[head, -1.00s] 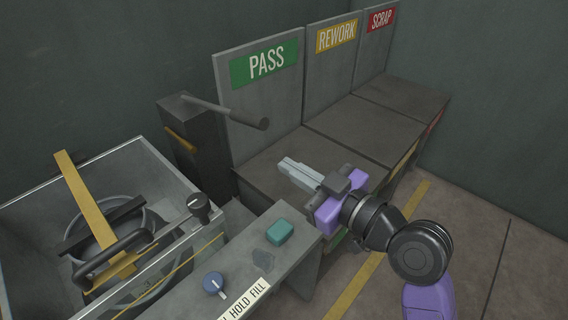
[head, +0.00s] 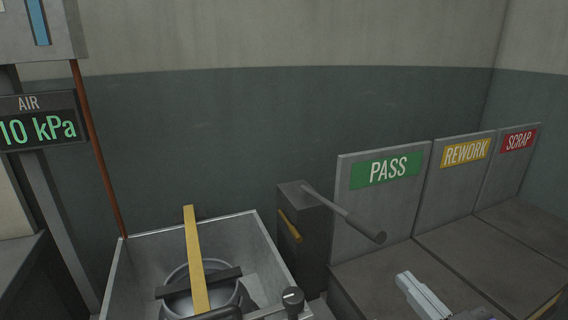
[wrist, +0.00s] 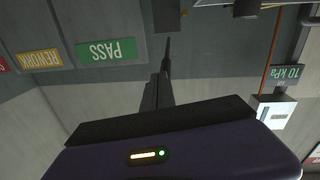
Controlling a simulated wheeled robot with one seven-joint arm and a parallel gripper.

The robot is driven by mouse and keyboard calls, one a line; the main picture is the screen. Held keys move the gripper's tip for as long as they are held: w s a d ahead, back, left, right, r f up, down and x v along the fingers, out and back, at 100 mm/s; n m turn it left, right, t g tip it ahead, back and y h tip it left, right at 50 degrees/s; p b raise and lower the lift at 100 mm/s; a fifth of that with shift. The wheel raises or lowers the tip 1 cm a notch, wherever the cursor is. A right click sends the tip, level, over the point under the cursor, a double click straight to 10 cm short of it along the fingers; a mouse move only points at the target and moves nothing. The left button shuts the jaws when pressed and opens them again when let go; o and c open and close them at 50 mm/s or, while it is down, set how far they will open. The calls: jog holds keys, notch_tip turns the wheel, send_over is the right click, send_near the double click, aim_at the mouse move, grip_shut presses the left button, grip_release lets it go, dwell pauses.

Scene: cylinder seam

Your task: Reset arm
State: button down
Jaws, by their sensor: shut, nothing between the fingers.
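My gripper (head: 422,295) shows at the bottom right of the head view, in front of the PASS bay, with its pale fingers together and nothing between them. Most of my arm is out of that frame. In the wrist view my gripper (wrist: 168,62) points away from the camera, its dark fingers closed to a narrow tip against the wall. That view is upside down.
An open grey tank (head: 262,240) holds a round vessel (head: 180,280) under a yellow bar (head: 194,255). A dark post (head: 305,235) with a lever (head: 345,215) stands beside PASS (head: 388,169), REWORK (head: 465,153) and SCRAP (head: 519,141). An AIR display (head: 38,125) reads 10 kPa.

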jog(key=s+d+f+m+t+h+p, duration=0.1)
jog(key=s+d+m+t+h+p, duration=0.2)
jog(key=s+m+h, duration=0.4)
jog(key=s+a+f+n+g+y+p, duration=0.1)
jog(key=s+a+f+g+p, duration=0.1)
jog(key=s, duration=1)
jog(key=s+a+f+n+g+y+p, duration=0.2)
jog(key=s+a+g+p, duration=0.1)
jog(key=s, duration=1)
jog(key=shift+s+a+f+g+p, duration=0.15)
jog(key=shift+s+a+g+p, duration=0.15)
jog(key=shift+a+p, duration=0.5)
